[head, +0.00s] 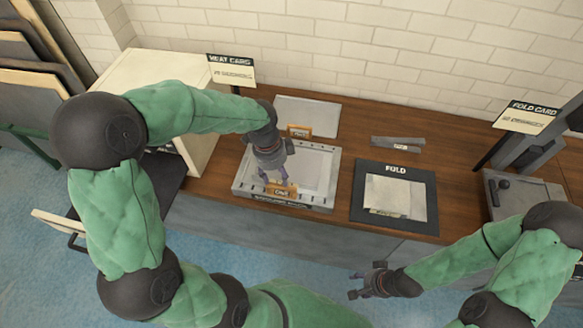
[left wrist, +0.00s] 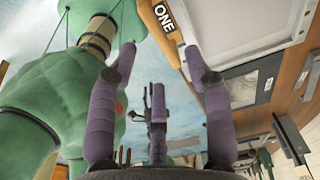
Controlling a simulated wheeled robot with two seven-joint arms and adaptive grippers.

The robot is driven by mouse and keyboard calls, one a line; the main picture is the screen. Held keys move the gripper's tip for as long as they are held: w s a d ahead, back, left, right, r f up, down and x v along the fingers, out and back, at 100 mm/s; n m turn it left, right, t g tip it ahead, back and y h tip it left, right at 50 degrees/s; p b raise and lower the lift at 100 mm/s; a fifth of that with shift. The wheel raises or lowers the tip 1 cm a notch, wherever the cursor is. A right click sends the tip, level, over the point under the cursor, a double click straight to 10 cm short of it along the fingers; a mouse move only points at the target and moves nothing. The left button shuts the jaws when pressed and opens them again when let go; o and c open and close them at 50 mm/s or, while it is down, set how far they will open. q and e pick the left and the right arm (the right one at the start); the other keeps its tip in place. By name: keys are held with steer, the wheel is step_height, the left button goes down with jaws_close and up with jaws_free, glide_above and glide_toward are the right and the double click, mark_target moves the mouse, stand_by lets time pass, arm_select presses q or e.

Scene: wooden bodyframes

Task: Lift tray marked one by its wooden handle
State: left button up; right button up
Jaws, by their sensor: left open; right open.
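The tray marked one (head: 325,185) is a pale grey, shallow frame on the wooden counter. Its orange-brown wooden handle (head: 284,191) is on the near side, and the ONE lettering on the handle (left wrist: 165,18) reads clearly in the left wrist view. My left gripper (head: 275,177) is above the tray's near part, close to the handle. In the left wrist view its purple fingers (left wrist: 160,52) are spread with nothing between them, and the handle lies just past their tips. My right gripper (head: 366,284) is open and empty, in front of the counter, away from the tray.
A second pale panel (head: 308,112) with an orange handle (head: 298,131) lies behind the tray. A black-framed FOLD board (head: 428,190) lies to the right, with a grey bar (head: 398,143) behind it. A cream cabinet (head: 170,75) stands left, and sign cards (head: 231,70) stand at the back.

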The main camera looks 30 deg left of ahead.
mark_target(280, 186)
arm_select(q)
step_height(280, 186, down, 2)
steer(key=shift+w+d+f, duration=0.1)
steer(key=shift+d+f, duration=0.05)
steer(key=f, duration=0.1)
steer(key=f+b, duration=0.1)
steer(key=f, duration=0.1)
steer(key=f+b, duration=0.1)
steer(key=f, duration=0.1)
steer(key=shift+d, duration=0.35)
jaws_close()
